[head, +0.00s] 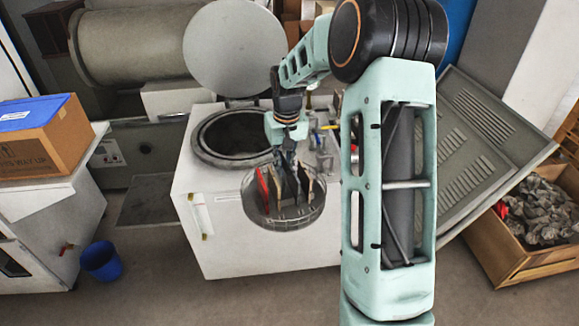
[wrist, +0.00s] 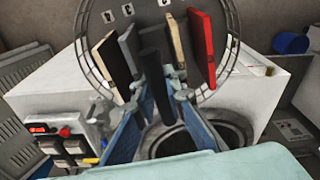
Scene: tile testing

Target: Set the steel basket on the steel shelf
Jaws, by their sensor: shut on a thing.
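The steel basket (head: 264,216) is a round, shallow wire basket holding several upright tiles, among them a red one (head: 263,188). It hangs in front of the white machine in the head view. My gripper (head: 287,168) reaches down over its middle and is shut on it; the exact grip point is hard to see. In the wrist view the basket (wrist: 92,72) fills the top, with red, cream and grey tiles around my fingers (wrist: 157,85). A flat grey plate (head: 148,200), low left of the machine, may be the steel shelf; I cannot tell for sure.
The white machine (head: 225,245) has an open round well (head: 235,132) and a raised round lid (head: 234,48). A blue bucket (head: 101,262) and a cardboard box (head: 45,145) are at left. A slotted grey panel (head: 475,130) and wooden crate (head: 530,255) are at right. Floor in front is clear.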

